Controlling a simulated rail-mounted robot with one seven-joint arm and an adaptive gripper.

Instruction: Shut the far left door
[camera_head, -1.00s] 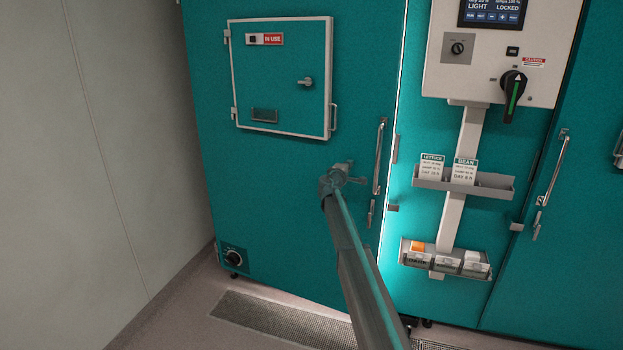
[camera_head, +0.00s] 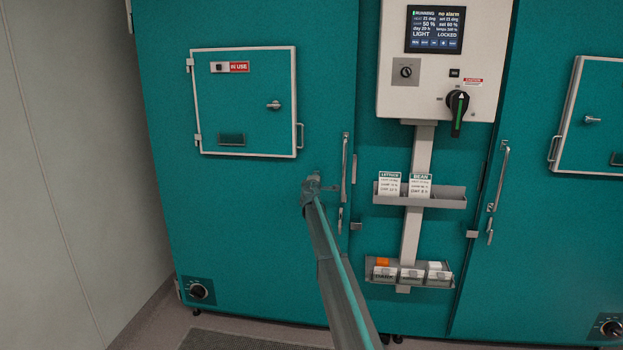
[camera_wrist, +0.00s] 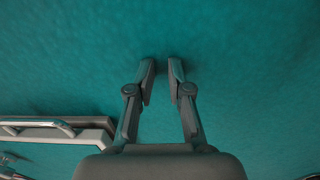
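The far left door (camera_head: 250,240) is a large teal door with a small framed hatch (camera_head: 225,105) marked "IN USE". In the head view it looks flush with the cabinet front, and no light shows along its right edge. Its upright bar handle (camera_head: 345,168) is near that edge, with a small latch (camera_head: 340,220) below. My gripper (camera_head: 318,180) is at the door face just left of the handle. In the wrist view my gripper (camera_wrist: 161,72) has a narrow gap between its fingertips, with nothing held; teal surface fills the view ahead. Whether the tips touch it is unclear.
A control panel (camera_head: 395,70) with a screen and a black rotary switch is right of the door. Card racks (camera_head: 450,200) hang below it. Another teal door (camera_head: 540,240) stands further right. A pale wall (camera_head: 70,150) is at the left.

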